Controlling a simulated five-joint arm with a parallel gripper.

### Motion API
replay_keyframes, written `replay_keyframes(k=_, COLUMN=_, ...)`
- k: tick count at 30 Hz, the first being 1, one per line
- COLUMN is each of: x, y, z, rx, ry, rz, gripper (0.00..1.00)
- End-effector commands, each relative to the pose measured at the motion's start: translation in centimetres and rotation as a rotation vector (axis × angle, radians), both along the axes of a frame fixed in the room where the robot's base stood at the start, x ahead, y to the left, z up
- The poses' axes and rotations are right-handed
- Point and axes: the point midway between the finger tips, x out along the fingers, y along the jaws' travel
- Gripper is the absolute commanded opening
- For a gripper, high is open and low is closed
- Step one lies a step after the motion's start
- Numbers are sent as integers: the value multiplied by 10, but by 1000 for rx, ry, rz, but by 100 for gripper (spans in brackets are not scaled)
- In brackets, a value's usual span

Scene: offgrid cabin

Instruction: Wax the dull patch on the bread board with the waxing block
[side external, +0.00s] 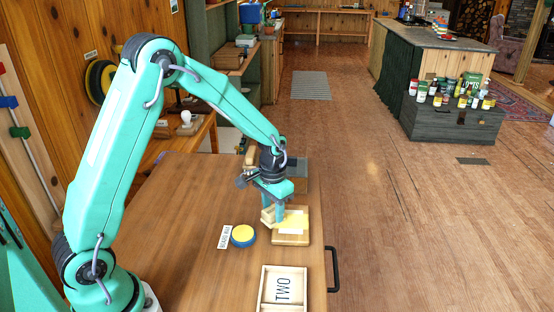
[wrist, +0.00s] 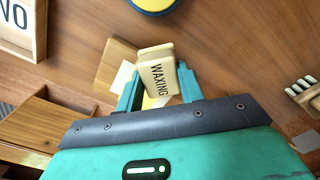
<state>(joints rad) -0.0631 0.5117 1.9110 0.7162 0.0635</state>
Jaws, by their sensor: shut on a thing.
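The bread board (side external: 291,240) is a light wooden board near the table's right edge; it also shows in the wrist view (wrist: 113,62). A whitish patch (side external: 290,230) and a yellow area (side external: 298,217) lie on its top. My gripper (side external: 272,213) is over the board's left side, shut on the waxing block (wrist: 156,70). The block is pale wood, marked "WAXING", and sits between both teal fingers in the wrist view. Its underside is hidden, so I cannot tell whether it touches the board. The block partly covers the board in the wrist view.
A blue and yellow round tin (side external: 243,235) stands left of the board, beside a white label (side external: 224,237). A wooden tray marked "TWO" (side external: 265,300) is at the front. A dark grey box (side external: 298,170) stands behind the board. The table's left part is clear.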

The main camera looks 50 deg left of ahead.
Motion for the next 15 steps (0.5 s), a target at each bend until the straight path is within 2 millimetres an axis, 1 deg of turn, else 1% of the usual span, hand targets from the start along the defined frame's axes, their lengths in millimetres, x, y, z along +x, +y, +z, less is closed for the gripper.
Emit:
replay_keyframes(k=9, x=1, y=2, z=0, rx=0, ry=2, rz=1, gripper=5)
replay_keyframes(k=15, x=3, y=0, z=0, rx=0, ry=1, rz=0, gripper=5)
